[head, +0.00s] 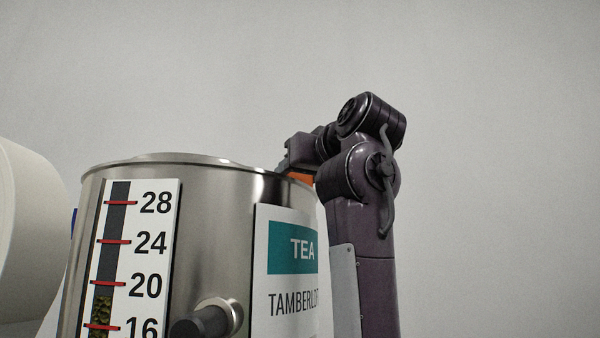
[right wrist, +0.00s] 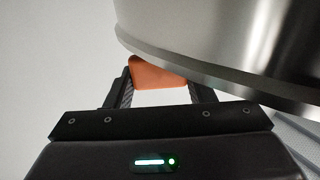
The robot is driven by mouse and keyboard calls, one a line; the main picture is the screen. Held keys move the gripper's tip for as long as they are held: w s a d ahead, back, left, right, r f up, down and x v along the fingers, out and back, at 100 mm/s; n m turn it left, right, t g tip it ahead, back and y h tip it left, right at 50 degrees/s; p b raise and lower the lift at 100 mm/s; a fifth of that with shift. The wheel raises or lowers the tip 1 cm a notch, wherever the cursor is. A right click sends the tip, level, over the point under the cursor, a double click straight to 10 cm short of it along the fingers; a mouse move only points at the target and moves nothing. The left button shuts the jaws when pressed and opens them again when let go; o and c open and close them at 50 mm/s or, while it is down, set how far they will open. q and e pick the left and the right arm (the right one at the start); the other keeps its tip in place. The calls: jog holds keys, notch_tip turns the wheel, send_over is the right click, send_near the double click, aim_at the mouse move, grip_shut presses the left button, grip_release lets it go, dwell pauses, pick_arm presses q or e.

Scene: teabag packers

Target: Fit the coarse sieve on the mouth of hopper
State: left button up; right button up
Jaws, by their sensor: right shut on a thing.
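The hopper (head: 220,205) is a large upright steel drum with a rolled rim, a level scale and a TEA label. An orange piece (head: 302,178) shows just below the gripper. In the right wrist view my right gripper (right wrist: 157,82) is shut on this orange piece (right wrist: 155,73), beside a curved steel wall and rim (right wrist: 225,82). I cannot tell whether the piece belongs to the coarse sieve; no mesh shows. The hopper's mouth is seen edge-on, its inside hidden. My left gripper is out of view.
A dark knob (head: 200,322) on a steel stub sticks out of the hopper's front. A large pale rounded thing (head: 28,235) stands at the left edge. The space above the hopper is clear, with a plain grey wall behind.

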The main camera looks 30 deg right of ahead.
jog(key=shift+f+b, duration=0.85)
jog(key=shift+f, duration=0.15)
jog(key=o, duration=1.2)
jog(key=shift+r, duration=0.1)
jog(key=shift+w, duration=0.15)
